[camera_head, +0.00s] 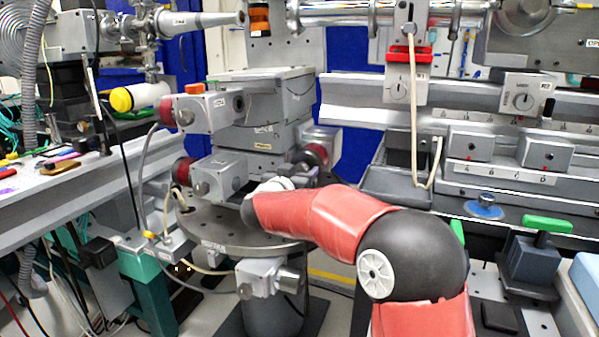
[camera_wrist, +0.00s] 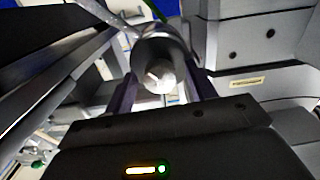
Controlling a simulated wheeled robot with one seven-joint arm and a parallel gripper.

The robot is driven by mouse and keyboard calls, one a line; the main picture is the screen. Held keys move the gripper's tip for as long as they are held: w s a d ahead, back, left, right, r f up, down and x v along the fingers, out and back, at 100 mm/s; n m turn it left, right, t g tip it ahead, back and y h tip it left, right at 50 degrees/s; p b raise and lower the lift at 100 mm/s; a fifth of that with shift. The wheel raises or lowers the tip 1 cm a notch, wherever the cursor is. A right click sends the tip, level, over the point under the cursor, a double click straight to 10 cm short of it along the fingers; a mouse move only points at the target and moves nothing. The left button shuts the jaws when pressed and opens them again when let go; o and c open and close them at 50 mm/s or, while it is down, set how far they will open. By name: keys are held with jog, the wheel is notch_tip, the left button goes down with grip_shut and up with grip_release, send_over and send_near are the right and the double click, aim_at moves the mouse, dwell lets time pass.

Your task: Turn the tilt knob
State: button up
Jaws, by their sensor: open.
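A round grey knob (camera_wrist: 160,55) with a pale, bright tip shows between the fingers in the wrist view. I see no label on it, so I cannot tell from the pictures whether it is the tilt knob. My gripper (camera_wrist: 161,88) is open, with one dark finger on each side of the knob. I cannot tell whether either finger touches it. In the head view my gripper (camera_head: 305,181) is small and partly hidden by my arm, beside the grey stage stack (camera_head: 262,137). A red-ringed motor housing (camera_head: 320,143) stands just above it.
The round perforated table (camera_head: 225,232) lies under the stack. Two more motor housings, upper (camera_head: 212,110) and lower (camera_head: 215,175), stick out left of the stack. Cables hang at left. A grey rail bench (camera_head: 470,110) is at right, and a cluttered bench (camera_head: 50,185) at left.

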jog(key=c, duration=1)
jog(key=shift+m, duration=0.4)
jog(key=shift+f+m+b, duration=0.15)
jog(key=shift+m+b, duration=6.2)
jog(key=shift+m, duration=5.15)
